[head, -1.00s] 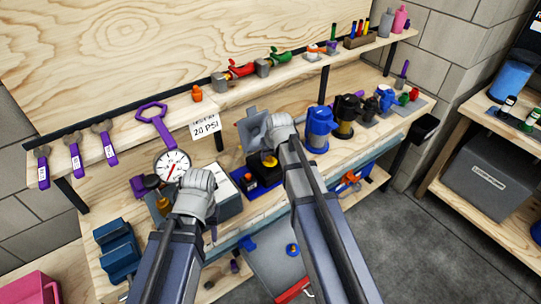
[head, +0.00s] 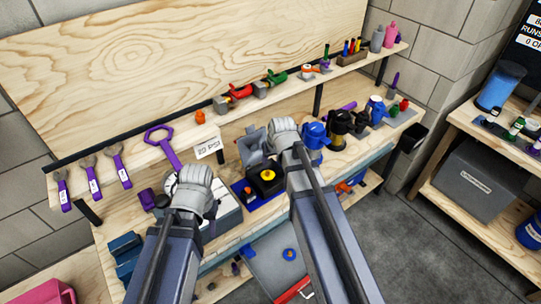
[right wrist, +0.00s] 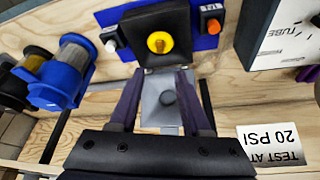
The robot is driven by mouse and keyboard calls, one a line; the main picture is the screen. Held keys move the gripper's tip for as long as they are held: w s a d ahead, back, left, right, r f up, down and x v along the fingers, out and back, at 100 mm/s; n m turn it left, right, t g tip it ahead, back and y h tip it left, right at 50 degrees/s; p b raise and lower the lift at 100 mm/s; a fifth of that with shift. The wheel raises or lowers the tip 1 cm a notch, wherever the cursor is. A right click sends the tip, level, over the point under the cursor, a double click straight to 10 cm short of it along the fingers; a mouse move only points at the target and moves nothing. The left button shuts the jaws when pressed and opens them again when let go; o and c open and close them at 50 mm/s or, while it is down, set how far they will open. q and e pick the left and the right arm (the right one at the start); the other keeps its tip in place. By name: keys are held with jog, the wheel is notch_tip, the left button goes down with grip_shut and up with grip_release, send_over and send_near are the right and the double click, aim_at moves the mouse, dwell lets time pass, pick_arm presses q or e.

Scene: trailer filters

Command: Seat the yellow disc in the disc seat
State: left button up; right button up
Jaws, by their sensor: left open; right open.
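The yellow disc (head: 267,175) shows as a yellow round piece on top of a black block (head: 275,187) with a blue base on the bench. In the right wrist view the disc (right wrist: 158,42) has an orange centre and sits on the black block (right wrist: 181,25). I cannot tell which part is the disc seat. My right gripper (right wrist: 160,80) is open and empty, its fingertips just short of the block, above a grey plate (right wrist: 167,112).
A white-topped box (head: 228,205) stands between my left gripper and the block. Blue and black filter housings (head: 340,122) stand to the right.

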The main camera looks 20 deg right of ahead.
jog(key=s+a+n+g, duration=0.1)
jog(key=s+a+g, duration=0.1)
jog(key=s+a, duration=0.4)
jog(key=s+a+f+n+g+h, duration=0.1)
jog(key=s+a+n+g, duration=0.1)
jog(key=s+a, duration=0.5)
jog(key=s+g, duration=0.1)
jog(key=s, duration=0.5)
jog(key=shift+s+a+h, duration=0.2)
jog(key=shift+s+h, duration=0.05)
jog(key=shift+h, duration=0.05)
